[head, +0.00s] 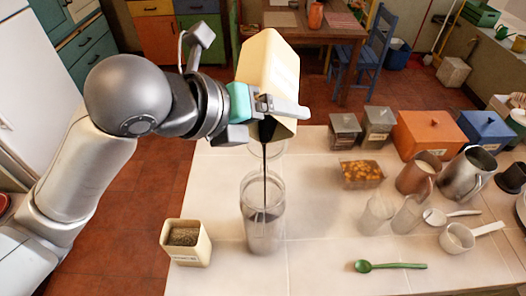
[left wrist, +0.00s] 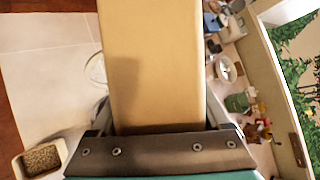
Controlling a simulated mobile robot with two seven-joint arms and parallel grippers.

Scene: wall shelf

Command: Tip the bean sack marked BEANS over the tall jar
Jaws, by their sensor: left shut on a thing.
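My left gripper (head: 272,107) is shut on a tall cream bean sack (head: 270,65), which looks stiff and box-like. It is tipped with its mouth down; I cannot read a BEANS mark on it. A thin dark stream (head: 264,160) falls from its mouth into the clear tall jar (head: 263,236), which stands upright below, apart from the sack. Dark contents show inside the jar. In the left wrist view the sack (left wrist: 152,60) fills the middle above the gripper's edge (left wrist: 160,150). My right gripper is not in view.
A small cream container (head: 187,254) of dark grains stands left of the jar. To the right are clear glasses (head: 377,214), a green spoon (head: 390,266), a metal pitcher (head: 468,172), a dish of orange pieces (head: 360,174) and an orange box (head: 428,135). The front middle counter is clear.

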